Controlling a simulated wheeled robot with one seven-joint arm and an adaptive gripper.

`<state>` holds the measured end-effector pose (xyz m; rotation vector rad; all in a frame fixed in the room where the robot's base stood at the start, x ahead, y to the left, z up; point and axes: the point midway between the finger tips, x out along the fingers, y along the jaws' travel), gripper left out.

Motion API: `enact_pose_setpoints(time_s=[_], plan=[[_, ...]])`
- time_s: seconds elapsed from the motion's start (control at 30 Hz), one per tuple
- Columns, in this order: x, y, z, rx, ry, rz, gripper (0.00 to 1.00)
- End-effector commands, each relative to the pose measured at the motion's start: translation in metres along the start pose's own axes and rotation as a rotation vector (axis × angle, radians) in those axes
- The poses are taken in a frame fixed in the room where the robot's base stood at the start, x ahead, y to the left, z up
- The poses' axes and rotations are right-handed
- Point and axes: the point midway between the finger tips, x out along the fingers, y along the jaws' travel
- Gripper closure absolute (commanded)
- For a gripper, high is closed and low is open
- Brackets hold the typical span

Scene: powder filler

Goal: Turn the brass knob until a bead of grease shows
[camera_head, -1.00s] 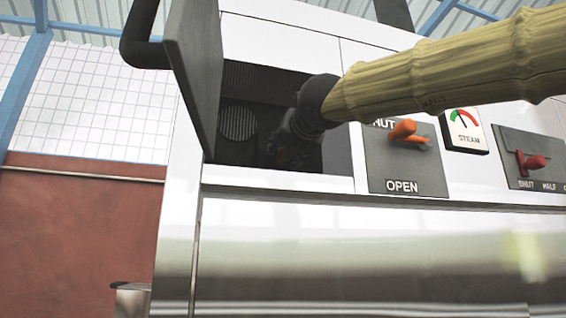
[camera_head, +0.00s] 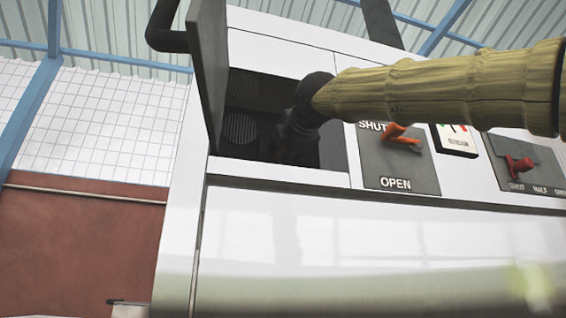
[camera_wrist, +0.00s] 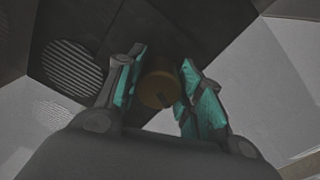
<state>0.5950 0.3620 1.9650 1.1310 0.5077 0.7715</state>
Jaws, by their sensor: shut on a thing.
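The brass knob (camera_wrist: 158,88) shows in the wrist view as a dim brown cylinder between the two teal-padded fingers of my gripper (camera_wrist: 160,92). My gripper is shut on the knob. A dark slot or mark shows near the knob's lower end. In the head view my gripper (camera_head: 290,140) reaches into the dark open compartment (camera_head: 230,158) of the white machine, and the knob is hidden there behind my wrist. I see no bead of grease in either view.
An open grey door (camera_head: 208,70) stands at the compartment's left. Right of the opening are a SHUT/OPEN panel with an orange lever (camera_head: 400,137), a steam gauge (camera_head: 455,140) and a red lever (camera_head: 520,166). A round grille (camera_wrist: 72,68) is inside the compartment.

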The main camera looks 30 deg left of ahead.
Motion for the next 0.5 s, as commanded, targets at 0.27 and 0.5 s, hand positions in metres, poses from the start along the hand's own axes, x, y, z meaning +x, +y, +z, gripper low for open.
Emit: enact_pose_setpoints(time_s=[0.27,0.5], plan=[[0.0001,-0.0009,0.0004,0.125,-0.004,0.001,0.87],[-0.0001,0.0,0.0011,0.165,-0.004,0.001,0.87]])
